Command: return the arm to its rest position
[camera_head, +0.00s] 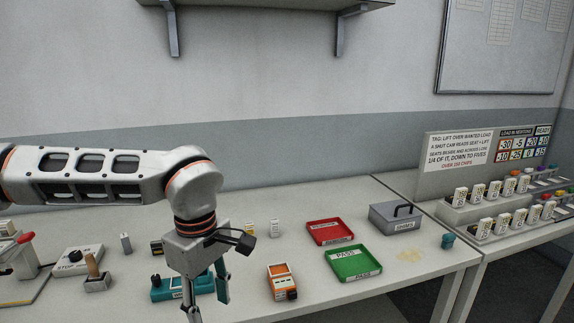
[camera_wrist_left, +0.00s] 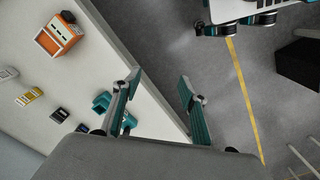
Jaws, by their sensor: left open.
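My left arm (camera_head: 95,177) reaches in from the left over the workbench (camera_head: 375,290). Its gripper (camera_head: 207,297) points down near the bench's front edge. In the left wrist view the gripper (camera_wrist_left: 159,78) has its two teal-padded fingers spread apart with nothing between them. Beneath the fingers that view shows the white bench edge and grey floor. In the head view a teal device (camera_head: 170,290) is partly hidden behind the gripper. My right gripper is in neither view.
An orange device (camera_head: 282,282) stands close right of the gripper. A red tray (camera_head: 330,231), a green tray (camera_head: 352,263) and a grey lidded box (camera_head: 396,217) are farther right. A wooden-handled stamp (camera_head: 95,273) is at left. A shelf (camera_head: 265,4) hangs above.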

